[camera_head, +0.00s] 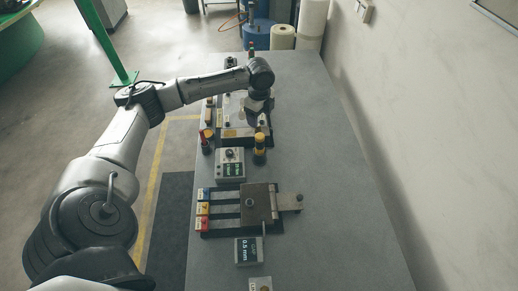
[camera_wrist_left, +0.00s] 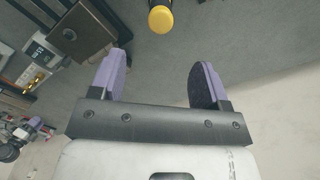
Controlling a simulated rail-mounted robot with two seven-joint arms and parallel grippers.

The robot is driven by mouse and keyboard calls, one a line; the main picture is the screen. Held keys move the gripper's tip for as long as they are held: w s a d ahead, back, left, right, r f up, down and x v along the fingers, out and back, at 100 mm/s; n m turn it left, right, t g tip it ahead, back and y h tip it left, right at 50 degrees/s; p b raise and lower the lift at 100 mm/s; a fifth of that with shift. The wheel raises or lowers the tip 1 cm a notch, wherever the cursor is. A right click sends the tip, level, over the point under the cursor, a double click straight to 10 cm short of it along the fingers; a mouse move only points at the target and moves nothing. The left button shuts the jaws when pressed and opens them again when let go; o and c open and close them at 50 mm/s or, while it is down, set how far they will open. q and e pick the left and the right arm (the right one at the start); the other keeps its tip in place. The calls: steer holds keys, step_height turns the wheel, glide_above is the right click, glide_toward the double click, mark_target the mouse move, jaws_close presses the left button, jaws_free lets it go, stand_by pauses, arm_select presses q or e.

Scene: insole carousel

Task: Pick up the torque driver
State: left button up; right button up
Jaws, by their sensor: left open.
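An upright dark tool with a yellow cap (camera_head: 259,146), which looks like the torque driver, stands on the grey bench just right of a small box. Its round yellow cap (camera_wrist_left: 160,18) shows at the top edge of the left wrist view, beyond the fingertips. My left gripper (camera_head: 256,112) hangs over the bench a little behind this tool. In the left wrist view my left gripper (camera_wrist_left: 158,78) has its two purple-padded fingers wide apart with nothing between them. The lower part of the tool is mostly hidden in the wrist view. My right gripper is not seen.
A box with green displays (camera_head: 230,165) stands nearby. A fixture with a brown plate (camera_head: 258,203) and coloured labels is nearer, with a 0.5 mm block (camera_head: 248,251) before it. Red-and-dark posts (camera_head: 204,140) stand left. The bench's right side (camera_head: 330,190) is clear.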

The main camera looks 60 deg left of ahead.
mark_target(260, 136)
arm_select(q)
steer(key=shift+m, duration=0.6)
step_height(260, 136, down, 14)
steer(key=shift+r, duration=0.1)
steer(key=shift+c, duration=0.2)
steer(key=c, duration=1.1)
steer(key=shift+r, duration=0.1)
steer(key=shift+c, duration=0.2)
step_height(260, 136, up, 10)
steer(key=shift+w+f, duration=0.1)
